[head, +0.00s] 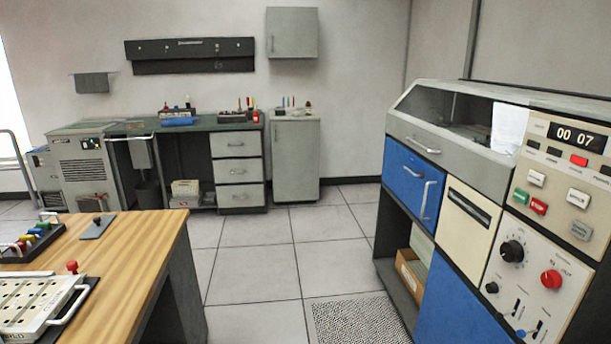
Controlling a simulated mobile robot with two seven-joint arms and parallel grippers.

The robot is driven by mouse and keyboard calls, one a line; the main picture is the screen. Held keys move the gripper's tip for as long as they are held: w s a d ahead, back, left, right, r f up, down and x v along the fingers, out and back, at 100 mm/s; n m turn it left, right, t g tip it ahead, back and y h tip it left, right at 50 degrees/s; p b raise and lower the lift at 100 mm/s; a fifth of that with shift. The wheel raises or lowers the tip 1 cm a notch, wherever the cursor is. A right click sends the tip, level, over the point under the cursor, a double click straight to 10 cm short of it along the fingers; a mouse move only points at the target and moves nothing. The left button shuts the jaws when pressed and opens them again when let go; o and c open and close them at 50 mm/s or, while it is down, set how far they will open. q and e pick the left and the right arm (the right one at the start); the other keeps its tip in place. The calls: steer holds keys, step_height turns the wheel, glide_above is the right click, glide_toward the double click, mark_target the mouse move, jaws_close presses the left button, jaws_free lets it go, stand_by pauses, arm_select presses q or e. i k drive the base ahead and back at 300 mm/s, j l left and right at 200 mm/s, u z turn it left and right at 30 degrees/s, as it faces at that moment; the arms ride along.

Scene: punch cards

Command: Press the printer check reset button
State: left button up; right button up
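A tall machine with a cream control panel (557,215) stands at the right. Its counter display (577,136) reads 00 07. Below the display are a lit red indicator (579,160) and several dark ones. The panel carries a green button (521,196), a red button (539,206), white buttons (536,178) and (579,197), and a grey button (581,230) at the lower right. The button labels are too small to read with certainty, so I cannot tell which is the printer check reset button. Neither of my grippers is in view.
A lower panel has a black knob (512,251), a red knob (551,279) and toggle switches. A wooden table (125,245) with trays fills the lower left. A perforated floor tile (357,319) lies before the machine. The tiled floor (270,255) between them is clear.

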mark_target(584, 233)
steer(key=z, duration=1.25)
